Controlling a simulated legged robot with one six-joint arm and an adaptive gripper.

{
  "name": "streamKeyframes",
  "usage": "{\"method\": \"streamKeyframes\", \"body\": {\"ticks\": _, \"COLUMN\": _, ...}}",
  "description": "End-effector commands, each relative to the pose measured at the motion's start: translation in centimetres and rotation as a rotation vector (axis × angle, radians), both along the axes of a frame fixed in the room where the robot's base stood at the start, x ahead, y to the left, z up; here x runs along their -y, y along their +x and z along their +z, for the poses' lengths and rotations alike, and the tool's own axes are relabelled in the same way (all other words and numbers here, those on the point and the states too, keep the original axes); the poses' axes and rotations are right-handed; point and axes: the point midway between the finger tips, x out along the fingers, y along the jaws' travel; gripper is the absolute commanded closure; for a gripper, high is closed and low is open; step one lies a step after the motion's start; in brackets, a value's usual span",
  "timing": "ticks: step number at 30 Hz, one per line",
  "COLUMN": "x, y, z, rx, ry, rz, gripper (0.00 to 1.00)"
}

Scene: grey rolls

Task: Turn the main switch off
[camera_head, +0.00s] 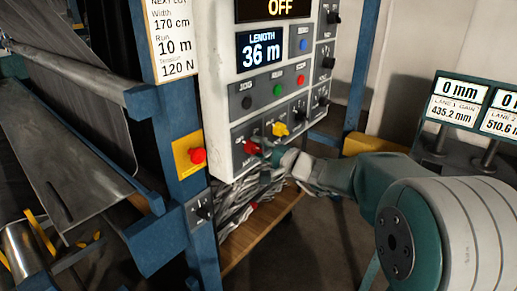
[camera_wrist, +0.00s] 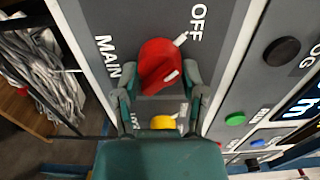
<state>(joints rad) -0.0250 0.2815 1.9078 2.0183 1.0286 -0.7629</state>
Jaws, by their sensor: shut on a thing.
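The main switch is a red rotary knob (camera_wrist: 158,60) on a dark plate with the words MAIN and OFF beside it. In the head view the red knob (camera_head: 251,147) sits low on the control panel, left of a yellow knob. My gripper (camera_wrist: 160,82) is at the red knob, with one finger on each side, shut on it. In the head view my gripper (camera_head: 268,151) reaches the panel from the right and hides part of the plate. White marks show on the knob and near OFF; I cannot tell the exact setting.
The yellow knob (camera_head: 281,130) is close above my gripper. Coloured buttons (camera_head: 275,90) and a LENGTH display (camera_head: 262,53) are higher on the panel. A red button on a yellow plate (camera_head: 190,153) is to the left. Grey scrap (camera_head: 244,192) lies below on a wooden board.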

Motion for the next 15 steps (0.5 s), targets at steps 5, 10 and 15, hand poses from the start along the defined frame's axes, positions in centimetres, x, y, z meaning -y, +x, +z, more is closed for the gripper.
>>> {"method": "streamKeyframes", "body": {"ticks": 5, "x": -0.13, "y": -0.12, "z": -0.54, "rx": -0.009, "ry": -0.007, "rz": 0.005, "gripper": 0.94}}
{"method": "streamKeyframes", "body": {"ticks": 10, "x": -0.12, "y": -0.10, "z": -0.46, "rx": -0.008, "ry": -0.005, "rz": 0.004, "gripper": 0.11}}
{"method": "streamKeyframes", "body": {"ticks": 15, "x": -0.07, "y": -0.07, "z": -0.30, "rx": -0.005, "ry": -0.004, "rz": 0.003, "gripper": 0.11}}
